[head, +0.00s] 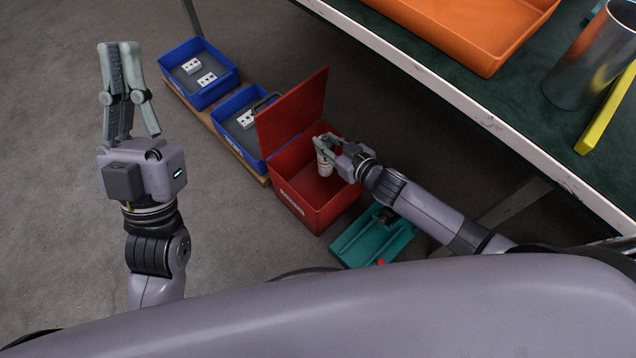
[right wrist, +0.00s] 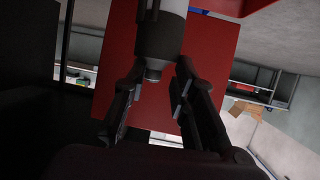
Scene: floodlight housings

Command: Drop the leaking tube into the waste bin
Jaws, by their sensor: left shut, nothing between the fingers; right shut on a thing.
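The waste bin (head: 300,208) is a red box on the floor with its lid (head: 296,112) standing open. My right gripper (head: 322,143) is shut on the tube (head: 325,166), a small whitish cylinder, and holds it over the bin's opening. The tube also shows between the fingers in the right wrist view (right wrist: 163,40), with a dark band, a grey shoulder and a narrow end. Any leak is too small to tell. My left gripper (head: 119,48) is shut and empty, raised over bare floor at the left.
Two blue bins (head: 208,96) with white parts stand on a wooden board behind the red bin. A teal object (head: 365,240) lies right of the bin. A workbench edge (head: 480,118) with an orange tray (head: 480,35), metal cylinder (head: 592,60) and yellow bar (head: 606,112) overhangs at right.

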